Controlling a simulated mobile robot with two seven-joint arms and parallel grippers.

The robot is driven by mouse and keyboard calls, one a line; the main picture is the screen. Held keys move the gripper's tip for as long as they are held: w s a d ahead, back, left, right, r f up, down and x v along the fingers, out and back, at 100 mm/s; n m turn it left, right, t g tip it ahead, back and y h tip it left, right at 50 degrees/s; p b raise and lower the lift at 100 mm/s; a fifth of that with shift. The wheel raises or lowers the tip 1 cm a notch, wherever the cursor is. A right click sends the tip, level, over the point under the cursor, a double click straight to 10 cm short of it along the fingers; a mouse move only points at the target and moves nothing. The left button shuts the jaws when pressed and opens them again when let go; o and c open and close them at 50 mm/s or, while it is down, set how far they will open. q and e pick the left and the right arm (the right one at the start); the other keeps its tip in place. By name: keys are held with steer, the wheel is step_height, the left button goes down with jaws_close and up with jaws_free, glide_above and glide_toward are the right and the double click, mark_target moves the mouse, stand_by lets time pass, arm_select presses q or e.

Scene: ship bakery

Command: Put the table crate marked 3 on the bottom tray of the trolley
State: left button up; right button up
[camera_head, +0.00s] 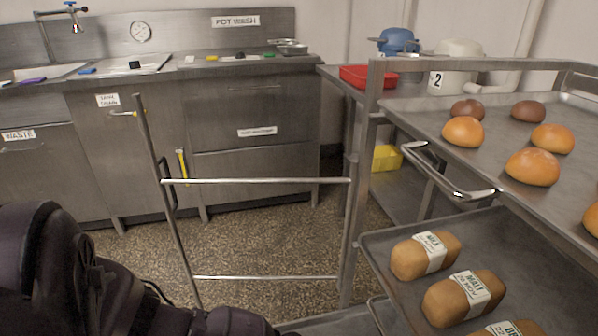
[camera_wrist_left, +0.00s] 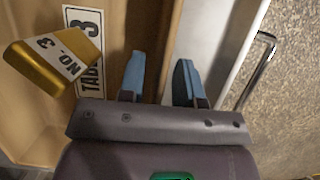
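The tan crate (camera_wrist_left: 110,12) fills the left of the left wrist view, seen from close above. A white label (camera_wrist_left: 88,20) on it reads TABLE and 3. A golden block (camera_wrist_left: 42,62) marked NO. 3 lies at the crate. My left gripper (camera_wrist_left: 160,78) has its two blue fingertips apart, on either side of the crate's brown wall edge; I cannot tell whether they press on it. The trolley (camera_head: 366,200) stands at the right in the head view. Its bottom tray (camera_head: 335,326) shows only partly at the lower edge. The crate is not visible in the head view. My right gripper is not in view.
The trolley's upper tray (camera_head: 405,112) holds several buns, and the middle tray (camera_head: 385,243) holds labelled loaves. A metal rail frame (camera_head: 255,181) stands left of the trolley. Steel counters (camera_head: 250,110) line the back. Speckled floor (camera_head: 255,240) lies clear between.

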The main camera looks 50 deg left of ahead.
arm_select(q)
steer(key=p+v, duration=0.3)
steer(key=v, duration=0.7)
steer(key=shift+w+r, duration=0.15)
steer(key=shift+r, duration=0.15)
steer(key=shift+p+v, duration=0.35)
steer(key=shift+v, duration=0.4)
steer(key=shift+a, duration=0.1)
steer(key=shift+s, duration=0.25)
